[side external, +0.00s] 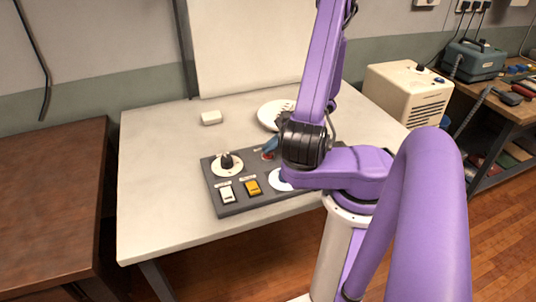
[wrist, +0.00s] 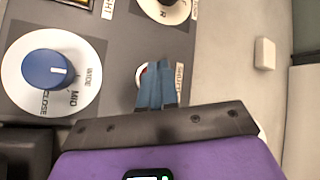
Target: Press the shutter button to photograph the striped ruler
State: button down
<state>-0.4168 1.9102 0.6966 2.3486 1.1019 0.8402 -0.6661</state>
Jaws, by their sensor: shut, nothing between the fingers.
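The shutter button is a small red spot on a pale round base (side external: 268,156) on the grey control panel (side external: 237,209). In the wrist view its base (wrist: 140,76) shows beside a label partly reading "SHUTTER". My gripper (side external: 270,144) has blue fingers, shut and empty, with the tips over or at the button. In the wrist view the fingers (wrist: 155,72) cover most of the button; I cannot tell if they touch it. A white round plate (side external: 268,109) behind the panel carries a small dark, striped-looking item, partly hidden by my arm; I cannot tell if it is the ruler.
The panel has a black knob (side external: 227,161), a white switch (side external: 227,195), a yellow switch (side external: 252,188) and a blue zoom knob (wrist: 48,69). A small white block (side external: 211,118) lies on the table (side external: 160,180). The table's left part is clear. A cream box (side external: 405,95) stands at right.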

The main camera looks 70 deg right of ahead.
aim_at(271, 154)
jog(key=shift+f, duration=0.2)
jog(key=shift+r, duration=0.15)
dwell(0.5)
jog(key=shift+r, duration=0.7)
jog(key=shift+r, duration=0.1)
jog(key=shift+r, duration=2.4)
